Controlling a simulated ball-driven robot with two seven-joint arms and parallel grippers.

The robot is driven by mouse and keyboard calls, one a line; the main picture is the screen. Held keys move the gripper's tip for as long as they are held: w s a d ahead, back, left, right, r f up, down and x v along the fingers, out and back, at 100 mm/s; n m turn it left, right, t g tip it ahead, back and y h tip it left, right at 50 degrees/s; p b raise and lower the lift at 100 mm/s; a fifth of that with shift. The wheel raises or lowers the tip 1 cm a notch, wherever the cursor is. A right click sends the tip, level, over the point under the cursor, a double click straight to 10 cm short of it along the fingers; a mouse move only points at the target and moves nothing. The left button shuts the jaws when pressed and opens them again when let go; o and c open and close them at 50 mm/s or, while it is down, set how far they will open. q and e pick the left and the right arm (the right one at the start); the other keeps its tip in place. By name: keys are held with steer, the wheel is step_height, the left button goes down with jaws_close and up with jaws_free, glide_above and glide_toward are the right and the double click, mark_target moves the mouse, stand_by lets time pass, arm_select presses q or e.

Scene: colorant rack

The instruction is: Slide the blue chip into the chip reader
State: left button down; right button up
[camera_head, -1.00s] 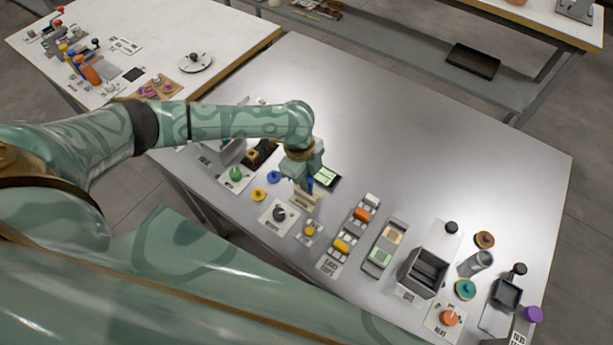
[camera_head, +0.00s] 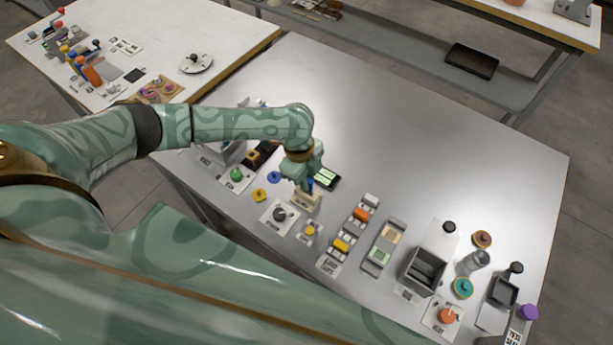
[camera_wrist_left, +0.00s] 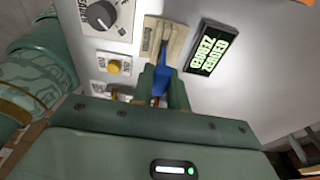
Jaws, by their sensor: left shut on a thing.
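The blue chip (camera_wrist_left: 161,78) is held between the fingers of my left gripper (camera_wrist_left: 163,92) in the left wrist view. It also shows as a small blue piece (camera_head: 310,186) under the gripper (camera_head: 308,182) in the head view. The beige chip reader (camera_wrist_left: 166,38) is right in front of the fingers, and in the head view the reader (camera_head: 306,201) is just below the gripper. The chip's far end meets the reader. I cannot tell how deep it sits in the slot. My right gripper is out of view.
A black display (camera_wrist_left: 212,48) with lit green text lies beside the reader. A knob panel (camera_head: 279,215) and a yellow-button panel (camera_head: 310,231) are close by. The table's far side (camera_head: 420,140) is clear.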

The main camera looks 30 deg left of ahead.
arm_select(q)
steer(key=shift+f+b, duration=0.95)
steer(key=shift+f, duration=0.8)
steer(key=c, duration=1.3)
jaws_free()
steer(key=shift+r, duration=0.15)
step_height(320, 180, up, 16)
steer(key=a+p, duration=0.2)
steer(key=p, duration=0.2)
steer(key=shift+w+a+p, duration=0.2)
steer(key=shift+a+p, duration=0.1)
